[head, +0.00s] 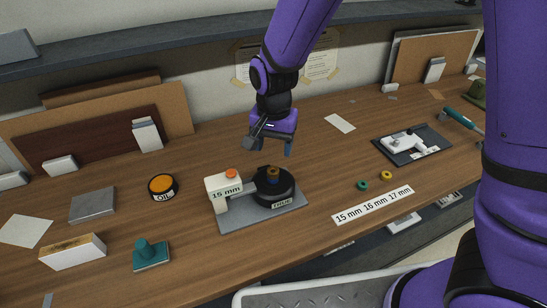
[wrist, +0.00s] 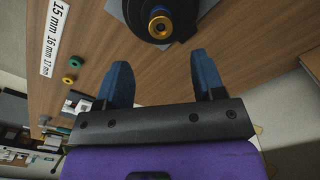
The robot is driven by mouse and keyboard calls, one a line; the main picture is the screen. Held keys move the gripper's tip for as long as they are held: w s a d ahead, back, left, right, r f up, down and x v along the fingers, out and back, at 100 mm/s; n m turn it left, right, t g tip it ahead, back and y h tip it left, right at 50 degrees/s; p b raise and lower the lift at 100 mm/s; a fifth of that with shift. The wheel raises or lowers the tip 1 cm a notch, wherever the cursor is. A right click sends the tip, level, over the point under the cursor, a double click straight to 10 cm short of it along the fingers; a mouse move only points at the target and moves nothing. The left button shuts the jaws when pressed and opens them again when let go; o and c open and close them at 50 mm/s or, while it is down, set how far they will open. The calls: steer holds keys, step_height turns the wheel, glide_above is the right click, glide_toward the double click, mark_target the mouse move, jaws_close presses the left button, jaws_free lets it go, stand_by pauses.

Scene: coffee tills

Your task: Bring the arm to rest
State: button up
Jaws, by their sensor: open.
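My purple arm reaches in from the upper right in the head view. My gripper (head: 272,143) hangs above the bench, behind and above a round black fixture (head: 276,190) with a brass-coloured piece (head: 273,173) in its centre. In the wrist view, my gripper (wrist: 166,85) shows two blue fingers set apart with nothing between them. The black fixture (wrist: 150,22) and the brass-coloured piece (wrist: 160,24) lie beyond the fingertips, apart from them.
The fixture stands on a grey plate beside a white block marked 15 mm (head: 224,190). Green (head: 362,185) and yellow (head: 386,175) rings lie near a size strip (head: 374,205). An orange-topped tin (head: 162,187) and teal stamp (head: 150,254) are left. A shelf (head: 150,40) runs behind.

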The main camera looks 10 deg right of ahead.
steer(key=s+d+r+n+t+y, duration=0.1)
steer(key=s+d+r, duration=0.2)
steer(key=d+r, duration=0.5)
steer(key=s+d+r+n+t+y, duration=0.1)
steer(key=s+d+r, duration=0.1)
steer(key=d+r, duration=0.7)
steer(key=s+d+r+n+t+h, duration=0.1)
steer(key=s+d+r, duration=0.2)
steer(key=s, duration=0.3)
steer(key=s+d+r+n+t+h, duration=0.1)
steer(key=s+d+r+t, duration=0.1)
steer(key=s+d+r, duration=0.2)
steer(key=shift+s+d+r, duration=0.2)
steer(key=shift+s+r, duration=0.2)
steer(key=shift+s, duration=1.35)
